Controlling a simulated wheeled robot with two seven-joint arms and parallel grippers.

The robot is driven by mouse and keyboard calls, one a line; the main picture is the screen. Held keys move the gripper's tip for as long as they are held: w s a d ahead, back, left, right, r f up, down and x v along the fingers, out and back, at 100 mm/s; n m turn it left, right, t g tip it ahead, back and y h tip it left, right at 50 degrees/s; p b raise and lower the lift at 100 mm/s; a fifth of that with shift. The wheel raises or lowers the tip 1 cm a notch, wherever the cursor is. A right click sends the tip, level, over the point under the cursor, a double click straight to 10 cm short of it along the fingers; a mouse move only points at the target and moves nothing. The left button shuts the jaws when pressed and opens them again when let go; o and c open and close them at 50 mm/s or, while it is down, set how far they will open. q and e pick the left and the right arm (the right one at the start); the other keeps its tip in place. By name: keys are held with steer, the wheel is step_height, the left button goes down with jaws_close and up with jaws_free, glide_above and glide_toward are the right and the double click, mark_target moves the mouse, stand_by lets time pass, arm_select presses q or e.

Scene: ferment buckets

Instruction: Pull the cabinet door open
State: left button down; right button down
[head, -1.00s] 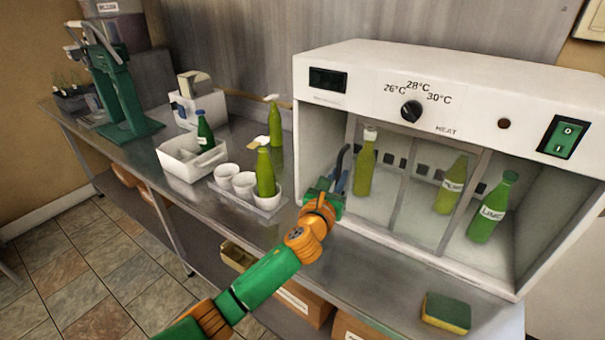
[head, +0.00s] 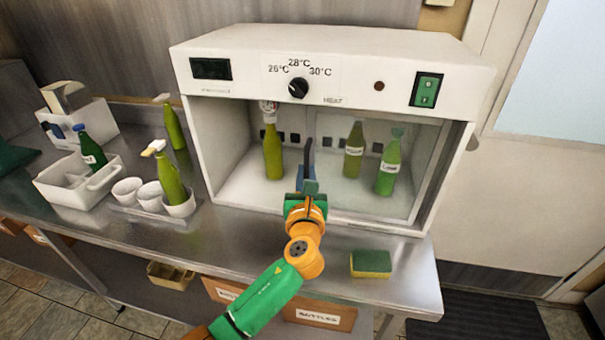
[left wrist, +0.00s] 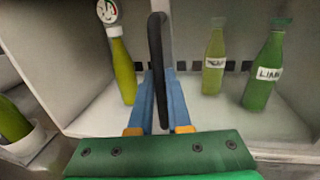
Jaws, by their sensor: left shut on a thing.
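The cabinet (head: 330,62) is a white heated box with a temperature dial on its front. Its clear sliding door (head: 420,165) covers the right part of the opening, and the left part is uncovered. The door's dark upright handle (head: 309,152) stands near the middle of the opening. It also shows in the left wrist view (left wrist: 155,45). My left gripper (head: 307,178) is shut on this handle, with its blue fingers on either side in the left wrist view (left wrist: 159,90). My right gripper is not in view.
A green bottle (head: 273,152) stands inside at the left, and two labelled bottles (head: 354,150) (head: 389,163) stand behind the glass. A sponge (head: 371,264) lies on the counter in front. Cups, a white caddy (head: 70,190) and more bottles stand at the left.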

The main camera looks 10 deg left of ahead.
arm_select(q)
steer(key=c, duration=0.9)
jaws_free()
steer(key=shift+w, duration=0.1)
steer(key=shift+o, duration=0.2)
steer(key=s, duration=0.7)
steer(key=shift+d, duration=0.35)
